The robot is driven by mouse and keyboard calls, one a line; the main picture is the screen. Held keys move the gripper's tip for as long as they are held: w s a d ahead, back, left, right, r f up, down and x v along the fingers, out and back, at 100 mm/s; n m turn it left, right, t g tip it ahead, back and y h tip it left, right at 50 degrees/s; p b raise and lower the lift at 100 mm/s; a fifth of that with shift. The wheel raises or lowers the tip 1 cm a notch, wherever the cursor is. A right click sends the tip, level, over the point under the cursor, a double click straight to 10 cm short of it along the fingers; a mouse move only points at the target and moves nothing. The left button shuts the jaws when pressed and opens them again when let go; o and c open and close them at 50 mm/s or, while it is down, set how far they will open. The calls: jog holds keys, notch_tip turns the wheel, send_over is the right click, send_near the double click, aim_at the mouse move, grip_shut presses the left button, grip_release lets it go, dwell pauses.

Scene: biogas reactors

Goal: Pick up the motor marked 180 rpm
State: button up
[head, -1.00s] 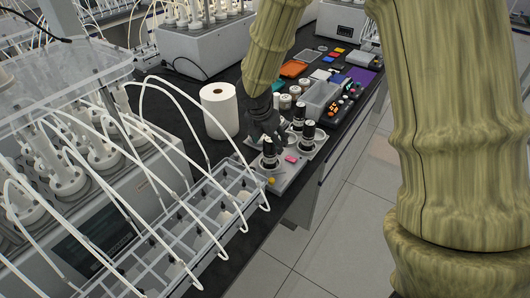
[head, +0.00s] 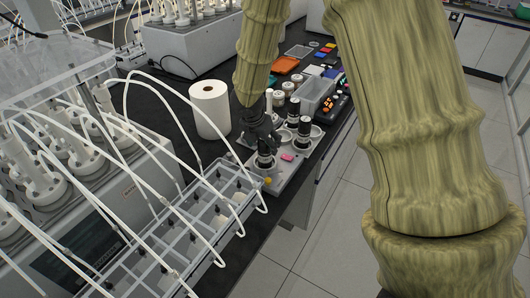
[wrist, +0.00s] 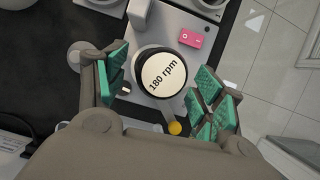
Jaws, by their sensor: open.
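The motor marked 180 rpm (wrist: 161,75) shows from above in the wrist view, its pale round top label readable inside a black rim. It stands upright on a grey plate (wrist: 140,37). My gripper (wrist: 160,88) is open, with one green-padded finger to the left of the motor and the other to its right, both apart from it. In the head view the motor (head: 264,158) stands at the near end of the plate, and my gripper (head: 262,135) is over it, partly hiding it. How far the fingertips reach down beside it is hard to tell.
A pink switch (wrist: 191,38) and a yellow knob (wrist: 175,128) sit on the plate close to the motor. Other dark motors (head: 304,128) stand just behind. A paper roll (head: 210,108) is to the left, and a clear rack with white tubes (head: 215,205) lies in front.

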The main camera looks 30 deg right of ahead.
jog(key=shift+d+f, duration=0.1)
jog(key=shift+f, duration=0.05)
jog(key=shift+p+x, duration=0.65)
jog(key=shift+x, duration=1.85)
jog(key=shift+w+d, duration=0.1)
jog(key=shift+w, duration=0.1)
jog(key=shift+c, duration=0.4)
grip_shut()
